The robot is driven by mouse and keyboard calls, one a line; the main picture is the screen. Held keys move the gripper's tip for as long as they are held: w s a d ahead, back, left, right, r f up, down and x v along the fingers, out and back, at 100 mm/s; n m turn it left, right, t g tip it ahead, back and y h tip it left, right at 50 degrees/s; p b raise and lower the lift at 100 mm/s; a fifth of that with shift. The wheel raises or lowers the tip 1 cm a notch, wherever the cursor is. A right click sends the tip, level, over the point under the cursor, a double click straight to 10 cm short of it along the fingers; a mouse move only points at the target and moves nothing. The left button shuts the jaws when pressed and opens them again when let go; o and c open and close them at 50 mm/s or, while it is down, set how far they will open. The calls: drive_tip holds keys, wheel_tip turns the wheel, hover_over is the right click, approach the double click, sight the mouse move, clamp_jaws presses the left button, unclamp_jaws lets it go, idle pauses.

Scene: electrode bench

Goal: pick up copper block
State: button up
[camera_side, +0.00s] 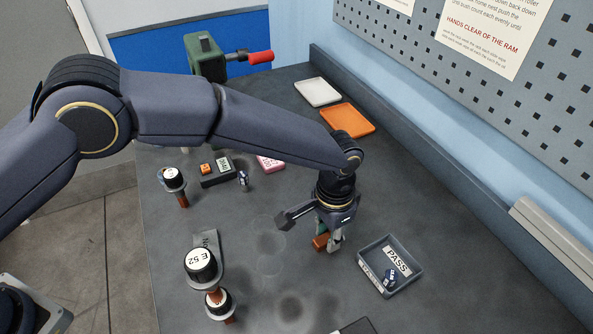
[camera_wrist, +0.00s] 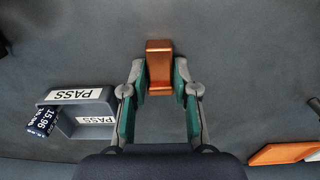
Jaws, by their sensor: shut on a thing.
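The copper block (camera_wrist: 159,66) is a small orange-brown metallic block. In the wrist view it sits between the two fingertips of my gripper (camera_wrist: 160,85), which is shut on it, and its far end sticks out past the fingers. In the side view the copper block (camera_side: 321,241) shows at the fingers of my gripper (camera_side: 328,240), low over the dark bench just left of the PASS tray. The fingers hide part of it there. I cannot tell whether its underside touches the bench.
A white tray (camera_side: 317,84), an orange tray (camera_side: 368,118) and a green machine with a red handle (camera_side: 207,56) are at the back.

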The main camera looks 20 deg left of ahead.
clamp_jaws()
drive_tip(key=shift+r, duration=0.15)
